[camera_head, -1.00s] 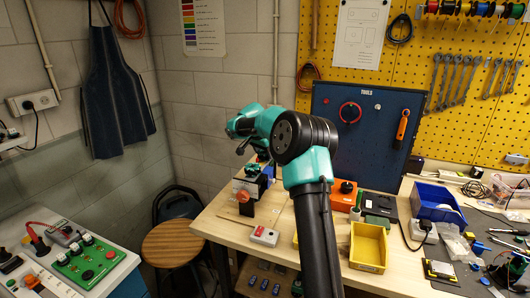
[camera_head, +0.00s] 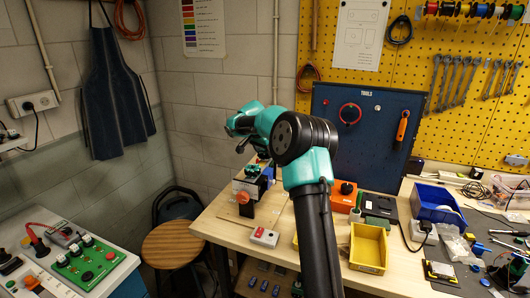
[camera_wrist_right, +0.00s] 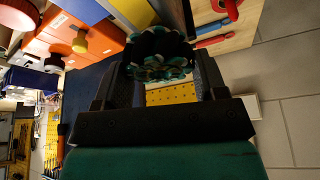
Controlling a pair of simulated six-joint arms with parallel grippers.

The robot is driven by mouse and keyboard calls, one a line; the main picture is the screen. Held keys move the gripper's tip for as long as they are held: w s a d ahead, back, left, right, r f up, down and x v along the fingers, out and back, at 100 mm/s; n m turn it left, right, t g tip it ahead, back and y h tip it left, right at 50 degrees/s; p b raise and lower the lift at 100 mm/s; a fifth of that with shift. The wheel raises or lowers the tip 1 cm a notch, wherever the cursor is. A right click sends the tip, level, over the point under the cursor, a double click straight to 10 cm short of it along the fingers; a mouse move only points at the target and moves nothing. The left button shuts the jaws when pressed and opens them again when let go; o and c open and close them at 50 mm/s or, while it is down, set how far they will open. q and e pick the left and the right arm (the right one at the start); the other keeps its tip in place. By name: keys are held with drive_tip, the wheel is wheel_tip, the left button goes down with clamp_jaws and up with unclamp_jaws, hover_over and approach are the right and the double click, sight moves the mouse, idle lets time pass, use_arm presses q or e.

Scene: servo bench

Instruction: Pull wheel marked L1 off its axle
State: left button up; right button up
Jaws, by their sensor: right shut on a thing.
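In the right wrist view, a round knobbly wheel (camera_wrist_right: 158,55) in dark green and black sits between the two dark fingers of my right gripper (camera_wrist_right: 160,72), which is shut on it. No L1 mark can be read on it, and I cannot tell whether it is still on an axle. In the head view my right gripper (camera_head: 250,147) is at the back left of the bench, just above a small dark stand (camera_head: 250,185) with an orange round part (camera_head: 243,197). My left gripper is out of view.
A red-and-white switch box (camera_head: 264,237) lies on the wooden bench in front of the stand. A yellow bin (camera_head: 368,247), a blue bin (camera_head: 436,204) and an orange box (camera_head: 342,196) stand to the right. A blue tool panel (camera_head: 365,140) rises behind.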

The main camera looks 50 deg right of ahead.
drive_tip(key=shift+r, duration=2.9)
